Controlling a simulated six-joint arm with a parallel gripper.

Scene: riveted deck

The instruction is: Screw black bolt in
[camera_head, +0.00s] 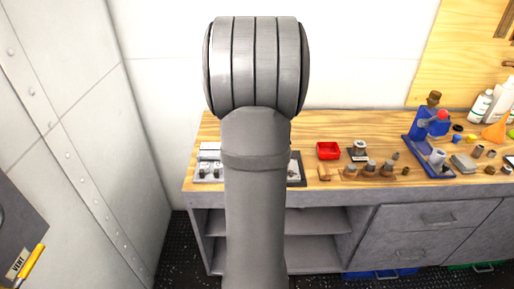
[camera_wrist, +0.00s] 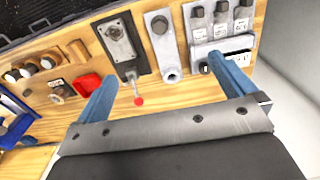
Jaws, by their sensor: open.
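My gripper (camera_wrist: 164,68) shows in the wrist view as two blue fingers spread wide, with nothing between them. It is above the bench's front area, facing several fixtures. A panel with black knob-like pieces (camera_wrist: 221,9) and white labels is at the upper right. I cannot tell whether one of these is the black bolt. A grey plate (camera_wrist: 168,50) with a round fitting and a ring-shaped end lies between the fingers' directions. In the head view my arm hides the gripper and much of these fixtures; part of the panel (camera_head: 209,165) shows left of the arm.
A red tray (camera_head: 328,151) sits right of my arm. A lever with a red ball (camera_wrist: 138,101) stands near the left finger. Wooden holders (camera_head: 372,170), a blue vise-like stand (camera_head: 430,140) and bottles (camera_head: 480,105) occupy the bench's right. Bare wood (camera_wrist: 165,96) shows along the bench's front.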

